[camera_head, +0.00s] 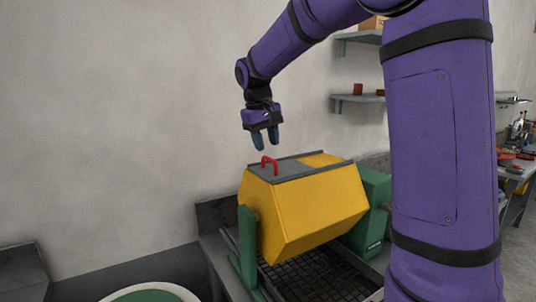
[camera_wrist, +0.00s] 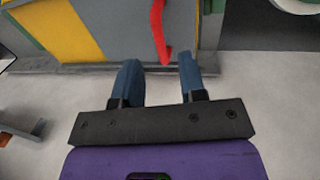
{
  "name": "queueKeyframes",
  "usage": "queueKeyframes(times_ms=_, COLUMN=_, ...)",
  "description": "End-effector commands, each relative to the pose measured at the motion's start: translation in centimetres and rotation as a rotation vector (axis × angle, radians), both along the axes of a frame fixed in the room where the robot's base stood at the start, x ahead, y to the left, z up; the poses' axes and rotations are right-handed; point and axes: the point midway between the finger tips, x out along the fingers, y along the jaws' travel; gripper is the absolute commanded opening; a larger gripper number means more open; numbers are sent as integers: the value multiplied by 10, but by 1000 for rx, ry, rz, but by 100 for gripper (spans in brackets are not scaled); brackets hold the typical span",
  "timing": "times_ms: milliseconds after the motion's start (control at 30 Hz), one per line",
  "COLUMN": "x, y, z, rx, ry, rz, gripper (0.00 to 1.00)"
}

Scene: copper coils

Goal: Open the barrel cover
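The barrel (camera_head: 310,208) is a yellow, many-sided drum lying on its side between green supports. Its grey cover (camera_head: 288,168) is on top and looks closed. A red handle (camera_head: 269,164) stands up from the cover. In the wrist view the cover (camera_wrist: 115,28) and the red handle (camera_wrist: 159,30) are at the top of the picture, ahead of the fingertips. My gripper (camera_head: 265,143) points down above the handle, apart from it. Its two blue fingers also show in the wrist view (camera_wrist: 159,80), spread with nothing between them.
A green support post (camera_head: 248,254) and a green housing (camera_head: 375,205) flank the barrel. A dark grate (camera_head: 310,278) lies below it. Wall shelves (camera_head: 358,98) with small items are behind my arm. Open space lies left of my gripper, before the bare wall.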

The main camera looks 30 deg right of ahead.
Motion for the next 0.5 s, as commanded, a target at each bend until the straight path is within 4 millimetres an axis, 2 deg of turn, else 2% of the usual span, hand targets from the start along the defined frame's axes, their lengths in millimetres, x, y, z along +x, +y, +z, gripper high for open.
queueKeyframes(times_ms=33, x=-1, y=-2, z=-9, rx=0, ry=3, rz=-1, gripper=38)
queueKeyframes(times_ms=200, x=0, y=-6, z=-29, rx=0, ry=1, rz=1, gripper=38)
queueKeyframes(times_ms=500, x=0, y=-8, z=-40, rx=0, ry=0, rz=1, gripper=38)
